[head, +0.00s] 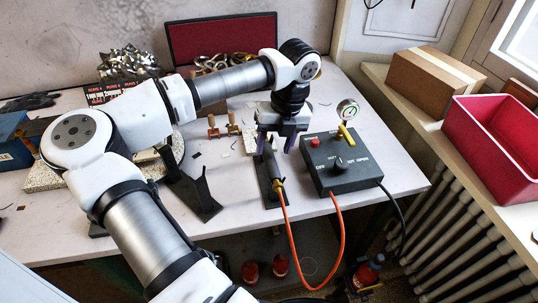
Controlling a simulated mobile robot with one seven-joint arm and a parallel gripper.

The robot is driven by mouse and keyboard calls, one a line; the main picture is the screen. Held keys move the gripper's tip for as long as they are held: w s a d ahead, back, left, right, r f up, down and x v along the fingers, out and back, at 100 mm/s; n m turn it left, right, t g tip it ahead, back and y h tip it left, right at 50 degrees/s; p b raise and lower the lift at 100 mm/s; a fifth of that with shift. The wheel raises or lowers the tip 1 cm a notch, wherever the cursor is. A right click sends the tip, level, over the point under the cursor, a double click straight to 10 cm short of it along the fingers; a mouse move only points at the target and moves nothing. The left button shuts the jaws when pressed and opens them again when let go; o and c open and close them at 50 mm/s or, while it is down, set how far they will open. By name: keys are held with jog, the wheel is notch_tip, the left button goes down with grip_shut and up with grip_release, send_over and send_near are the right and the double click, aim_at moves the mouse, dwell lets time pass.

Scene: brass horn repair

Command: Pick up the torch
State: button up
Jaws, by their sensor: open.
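The torch (271,165) is a slim dark tool with a brass fitting at its lower end, where an orange hose joins it. It sits tilted on a dark stand (271,197) on the workbench, left of the control box. My gripper (276,149) is open and points down over the torch's upper end. The upper end lies near the left finger, and I cannot tell whether they touch. The torch's tip is partly hidden by the gripper.
The orange hose (291,228) loops over the bench's front edge. Another black stand (196,192) is on the left. A cardboard box (435,78) and red bin (492,148) are farther right.

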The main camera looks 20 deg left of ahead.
aim_at(271, 155)
jog(key=shift+s+a+f+p, duration=0.15)
jog(key=shift+f+p, duration=0.25)
jog(key=shift+f, duration=0.45)
jog(key=shift+a+f+p, duration=0.25)
jog(key=shift+f+p, duration=0.2)
jog(key=shift+f, duration=0.45)
jog(key=shift+s+a+f+p, duration=0.15)
jog(key=shift+f+p, duration=0.25)
jog(key=shift+f, duration=0.45)
jog(key=shift+w, duration=0.1)
jog(key=shift+c, duration=0.4)
jog(key=c, duration=1)
